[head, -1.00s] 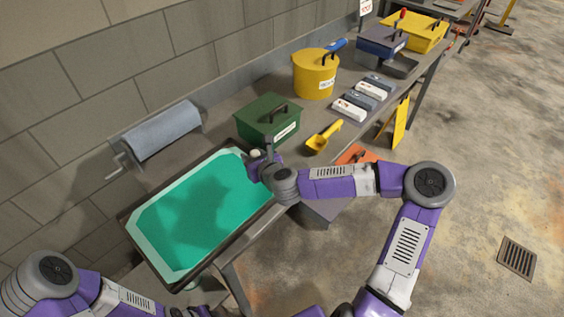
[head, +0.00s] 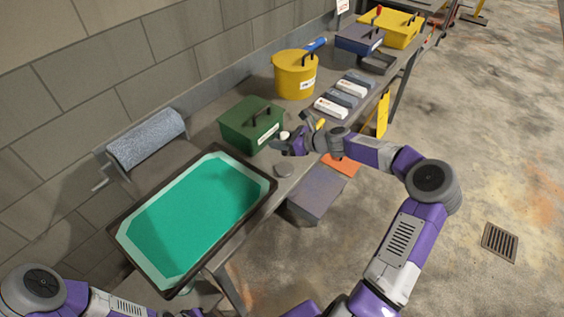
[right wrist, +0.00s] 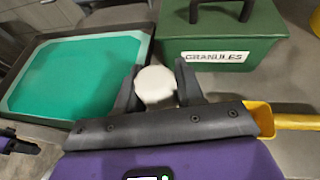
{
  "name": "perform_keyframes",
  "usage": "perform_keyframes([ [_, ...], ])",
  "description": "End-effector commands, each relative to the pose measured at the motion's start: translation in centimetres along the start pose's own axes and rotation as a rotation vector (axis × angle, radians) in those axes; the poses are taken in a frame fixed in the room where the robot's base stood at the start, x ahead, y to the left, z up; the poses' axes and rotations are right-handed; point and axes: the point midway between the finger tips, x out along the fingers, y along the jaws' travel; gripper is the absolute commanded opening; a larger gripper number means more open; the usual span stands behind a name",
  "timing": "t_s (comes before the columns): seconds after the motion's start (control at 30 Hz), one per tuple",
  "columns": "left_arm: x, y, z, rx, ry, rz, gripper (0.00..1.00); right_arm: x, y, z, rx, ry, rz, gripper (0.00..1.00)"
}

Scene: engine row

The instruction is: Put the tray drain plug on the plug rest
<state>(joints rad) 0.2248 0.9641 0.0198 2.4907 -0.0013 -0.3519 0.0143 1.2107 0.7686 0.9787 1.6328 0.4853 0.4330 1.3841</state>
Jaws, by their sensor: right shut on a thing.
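The tray (head: 272,188) is a dark-rimmed pan of green liquid at the left of the bench. My right gripper (head: 287,140) is shut on the white drain plug (head: 284,135), which looks like a pale knob between both fingers in the right wrist view (right wrist: 155,85). It holds the plug right of the tray, by the front of the green box. A small grey disc (head: 284,170) lies on the bench beside the tray's right corner, below the gripper in the picture; it may be the plug rest. My left arm enters at lower left; its fingers cannot be made out.
A green granules box (head: 250,125) stands behind the gripper. A yellow scoop (right wrist: 262,118) is close to it, partly hidden in the head view. A yellow bucket (head: 295,75) and several small blocks stand farther along. A grey roller (head: 147,138) is by the wall.

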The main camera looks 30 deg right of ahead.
Motion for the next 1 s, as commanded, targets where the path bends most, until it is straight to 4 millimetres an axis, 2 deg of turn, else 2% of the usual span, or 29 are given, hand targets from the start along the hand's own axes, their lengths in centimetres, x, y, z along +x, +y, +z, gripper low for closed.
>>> perform_keyframes([
  [0.03, 0.6, -0.2, 0.0, 0.000, 0.000, 0.000, 0.43, 0.6, 0.1, -1.4, 0.004, -0.001, 0.002, 0.07],
  [0.1, 0.8, -0.3, 0.0, 0.000, 0.000, 0.000, 0.43, 1.0, 0.1, -2.4, 0.003, -0.002, 0.002, 0.07],
  [0.37, 1.3, -0.5, -0.1, 0.000, 0.000, 0.000, 0.43, 1.8, 0.1, -4.3, 0.001, -0.001, 0.001, 0.07],
  [0.53, 2.0, -0.7, -0.1, 0.000, 0.000, 0.000, 0.43, 2.8, 0.1, -6.6, 0.002, -0.001, 0.000, 0.07],
  [0.93, 2.0, -0.8, -0.1, 0.000, 0.000, 0.000, 0.43, 3.0, 0.1, -7.1, 0.000, -0.001, 0.000, 0.07],
  [0.97, 2.0, -0.7, -0.1, 0.000, 0.000, 0.000, 0.43, 3.0, 0.1, -7.0, 0.000, -0.001, 0.000, 0.42],
  [1.0, 2.0, -0.7, -0.1, 0.000, 0.000, 0.000, 0.43, 3.0, 0.1, -7.0, 0.000, -0.001, 0.000, 0.48],
])
